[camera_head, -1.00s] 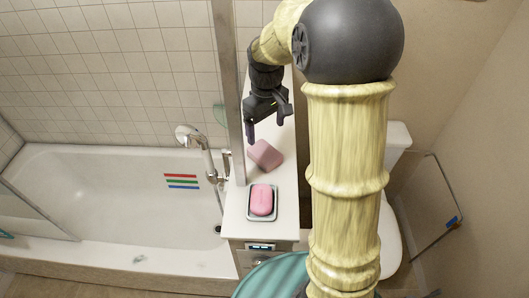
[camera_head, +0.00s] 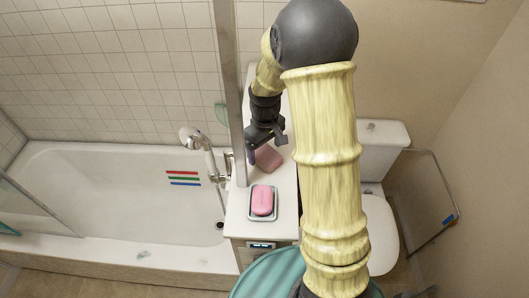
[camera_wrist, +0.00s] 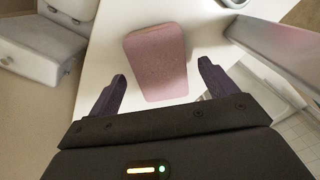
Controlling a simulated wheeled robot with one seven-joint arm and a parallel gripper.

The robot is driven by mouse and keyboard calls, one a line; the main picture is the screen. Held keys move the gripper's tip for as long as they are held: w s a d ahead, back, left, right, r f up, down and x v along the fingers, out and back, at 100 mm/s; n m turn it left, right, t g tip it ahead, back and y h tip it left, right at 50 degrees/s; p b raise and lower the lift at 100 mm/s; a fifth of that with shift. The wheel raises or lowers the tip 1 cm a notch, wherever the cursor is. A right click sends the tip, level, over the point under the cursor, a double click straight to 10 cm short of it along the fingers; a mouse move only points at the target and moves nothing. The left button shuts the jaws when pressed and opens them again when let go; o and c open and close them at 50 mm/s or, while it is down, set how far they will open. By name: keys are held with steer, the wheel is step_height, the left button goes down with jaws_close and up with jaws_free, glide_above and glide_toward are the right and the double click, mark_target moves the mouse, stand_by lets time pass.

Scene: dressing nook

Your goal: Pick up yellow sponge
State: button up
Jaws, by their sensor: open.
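The only sponge-like block in view is pink, not yellow. This pink block (camera_head: 268,158) sits on the narrow white counter (camera_head: 287,207). In the wrist view the block (camera_wrist: 157,62) lies ahead of and partly between the two dark fingers. No yellow sponge shows in either view.
A pink soap bar (camera_head: 262,200) lies in a dish on the counter's near end. A metal-framed glass screen (camera_head: 234,95) and a shower faucet (camera_head: 203,150) stand close on the left, beside the bathtub (camera_head: 110,190). A toilet (camera_head: 381,225) is to the right.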

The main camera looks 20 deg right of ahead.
steer(key=shift+f, duration=0.75)
steer(key=shift+d, duration=0.1)
steer(key=shift+s, duration=0.15)
steer(key=c, duration=1.2)
steer(key=shift+o, duration=0.2)
steer(key=shift+r, duration=0.1)
